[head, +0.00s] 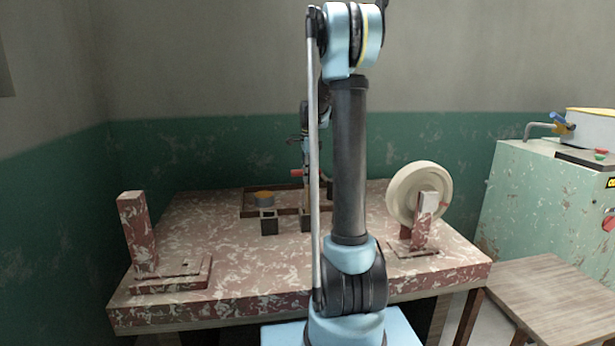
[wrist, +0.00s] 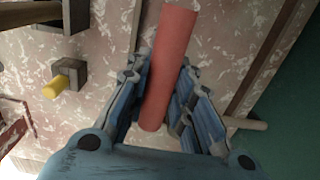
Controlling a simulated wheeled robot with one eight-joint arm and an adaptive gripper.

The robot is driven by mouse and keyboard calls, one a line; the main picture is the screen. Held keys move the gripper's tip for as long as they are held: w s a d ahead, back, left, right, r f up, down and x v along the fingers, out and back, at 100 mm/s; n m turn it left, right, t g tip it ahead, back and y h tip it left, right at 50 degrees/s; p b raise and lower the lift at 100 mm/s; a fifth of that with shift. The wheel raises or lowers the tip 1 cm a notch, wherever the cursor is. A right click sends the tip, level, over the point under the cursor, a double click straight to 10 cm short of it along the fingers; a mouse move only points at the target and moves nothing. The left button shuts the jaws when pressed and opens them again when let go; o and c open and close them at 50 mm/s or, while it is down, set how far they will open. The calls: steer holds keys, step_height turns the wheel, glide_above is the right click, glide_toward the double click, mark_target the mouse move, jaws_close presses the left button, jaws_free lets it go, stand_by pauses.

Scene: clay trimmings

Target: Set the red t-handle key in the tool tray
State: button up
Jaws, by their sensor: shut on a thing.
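The red t-handle key (wrist: 168,70) lies between the two blue-grey fingers of my gripper (wrist: 155,95) in the wrist view. In the head view a small red piece of the key (head: 297,172) shows left of my arm, over the back of the table. My gripper is mostly hidden there behind my arm. The tool tray, a low brown-rimmed frame (head: 245,212), lies on the table below and around that spot. Its right part is hidden by my arm, and I cannot tell the key's height above it.
A red post stand (head: 137,235) is at the table's left, a pale wheel on a stand (head: 417,193) at the right. The table's (head: 225,275) front left-centre is clear.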

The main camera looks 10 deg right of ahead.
steer(key=shift+f, duration=0.15)
steer(key=o, duration=1)
steer(key=shift+c, duration=0.2)
step_height(320, 180, up, 12)
steer(key=s+f+n, duration=0.1)
steer(key=s+n, duration=0.4)
steer(key=s, duration=0.8)
steer(key=s+f+n, duration=0.4)
steer(key=s+f, duration=0.2)
steer(key=s, duration=0.3)
steer(key=s+a+f+n+t, duration=0.1)
steer(key=s+f+n, duration=0.3)
steer(key=s+f, duration=0.3)
steer(key=s+f+n+t, duration=0.1)
steer(key=s+f+n, duration=0.4)
steer(key=s, duration=0.7)
steer(key=shift+s+a+f, duration=0.1)
steer(key=shift+a+f, duration=0.1)
steer(key=shift+f, duration=0.35)
steer(key=shift+s+a+f, duration=0.1)
steer(key=shift+a+f, duration=0.1)
steer(key=shift+f, duration=0.3)
